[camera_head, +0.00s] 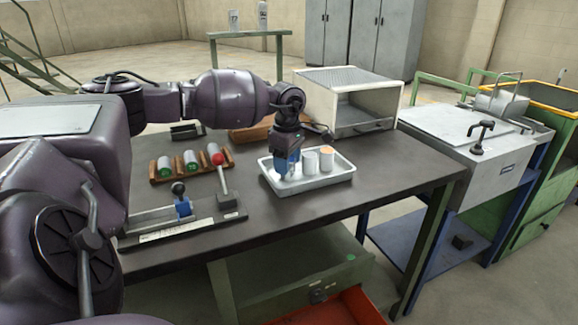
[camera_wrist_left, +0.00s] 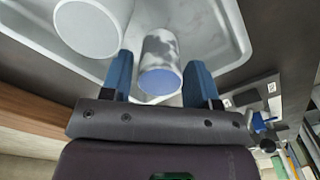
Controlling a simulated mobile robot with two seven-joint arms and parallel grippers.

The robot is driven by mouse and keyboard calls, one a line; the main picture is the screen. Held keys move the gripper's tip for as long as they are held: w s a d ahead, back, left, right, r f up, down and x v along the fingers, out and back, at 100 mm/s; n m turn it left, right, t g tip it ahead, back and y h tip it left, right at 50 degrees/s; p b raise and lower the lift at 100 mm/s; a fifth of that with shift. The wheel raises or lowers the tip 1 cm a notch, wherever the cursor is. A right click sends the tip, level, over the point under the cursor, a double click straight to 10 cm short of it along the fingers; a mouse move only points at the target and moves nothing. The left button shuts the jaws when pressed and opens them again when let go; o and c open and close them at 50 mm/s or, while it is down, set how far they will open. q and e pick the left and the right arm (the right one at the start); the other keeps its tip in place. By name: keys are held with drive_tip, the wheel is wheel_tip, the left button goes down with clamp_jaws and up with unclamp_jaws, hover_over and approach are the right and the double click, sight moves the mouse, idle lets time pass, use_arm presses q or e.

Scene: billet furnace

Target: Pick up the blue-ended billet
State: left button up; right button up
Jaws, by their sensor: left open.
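The blue-ended billet (camera_wrist_left: 160,62) is a mottled grey-white cylinder with a blue end face, standing in a white tray (camera_head: 338,178). In the head view my left gripper (camera_head: 287,168) reaches down into the left part of the tray and mostly hides this billet. In the left wrist view the blue fingers of my left gripper (camera_wrist_left: 160,78) are apart, one on each side of the billet. A small gap shows on the left; I cannot tell whether the right finger touches. My right gripper is not in view.
A plain grey billet (camera_head: 310,162) and an orange-topped billet (camera_head: 327,158) stand close by in the tray. A wooden rack (camera_head: 174,176) with several green-ended billets lies left. A lever fixture (camera_head: 185,215) stands in front.

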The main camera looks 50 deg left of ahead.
use_arm(q)
wheel_tip(320, 180, down, 3)
drive_tip(key=shift+r, duration=0.3)
clamp_jaws()
